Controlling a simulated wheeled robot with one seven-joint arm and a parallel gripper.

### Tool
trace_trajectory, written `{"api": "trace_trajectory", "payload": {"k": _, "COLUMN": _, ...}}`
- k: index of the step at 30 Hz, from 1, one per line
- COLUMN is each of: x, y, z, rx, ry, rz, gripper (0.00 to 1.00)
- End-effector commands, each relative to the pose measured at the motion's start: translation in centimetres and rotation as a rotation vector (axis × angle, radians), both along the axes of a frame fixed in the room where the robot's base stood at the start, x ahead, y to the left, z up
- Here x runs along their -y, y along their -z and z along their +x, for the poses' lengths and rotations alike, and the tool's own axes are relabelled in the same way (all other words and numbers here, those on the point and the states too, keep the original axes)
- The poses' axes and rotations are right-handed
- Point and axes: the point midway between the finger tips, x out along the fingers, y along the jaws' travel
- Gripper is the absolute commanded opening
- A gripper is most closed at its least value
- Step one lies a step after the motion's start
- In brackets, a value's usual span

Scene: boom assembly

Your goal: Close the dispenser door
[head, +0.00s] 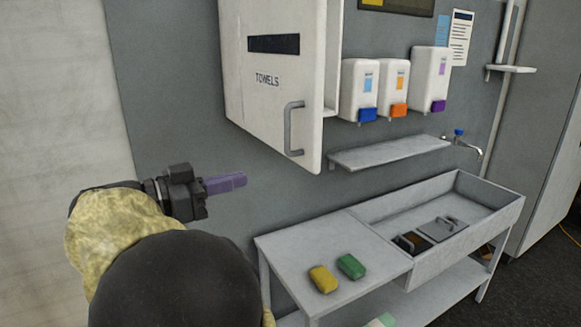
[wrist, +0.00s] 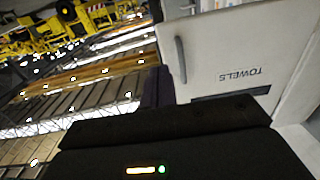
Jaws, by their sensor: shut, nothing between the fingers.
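The dispenser is a white wall cabinet whose door (head: 283,95) reads TOWELS, with a dark slot above the word and a grey handle (head: 289,128) near its lower right corner. The door stands swung open, away from the cabinet body (head: 331,60). In the wrist view the door (wrist: 240,50) appears upside down, with its handle (wrist: 180,60) at the left. My gripper (head: 240,180) is shut and empty, with purple fingers pointing right. In the head view it appears below and left of the door, apart from it. In the wrist view the dark fingers (wrist: 158,87) show beside the door.
Three soap dispensers (head: 399,82) hang right of the cabinet, above a narrow shelf (head: 389,153). A grey sink table (head: 335,245) stands below, with yellow (head: 323,279) and green (head: 351,266) sponges on it. The wall left of the door is clear.

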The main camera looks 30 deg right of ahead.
Motion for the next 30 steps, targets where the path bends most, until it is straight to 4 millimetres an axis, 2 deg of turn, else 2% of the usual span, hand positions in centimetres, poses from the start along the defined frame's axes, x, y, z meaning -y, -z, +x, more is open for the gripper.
{"api": "trace_trajectory", "payload": {"k": 5, "x": 1.2, "y": -0.2, "z": 0.1, "rx": -0.002, "ry": 0.002, "rz": 0.0, "gripper": 0.0}}
{"api": "trace_trajectory", "payload": {"k": 8, "x": 2.6, "y": -0.3, "z": 0.1, "rx": -0.004, "ry": 0.003, "rz": 0.001, "gripper": 0.0}}
{"api": "trace_trajectory", "payload": {"k": 24, "x": 11.9, "y": -0.4, "z": 0.7, "rx": -0.005, "ry": 0.004, "rz": 0.002, "gripper": 0.0}}
{"api": "trace_trajectory", "payload": {"k": 30, "x": 13.8, "y": -0.1, "z": 0.8, "rx": -0.003, "ry": 0.001, "rz": 0.001, "gripper": 0.0}}
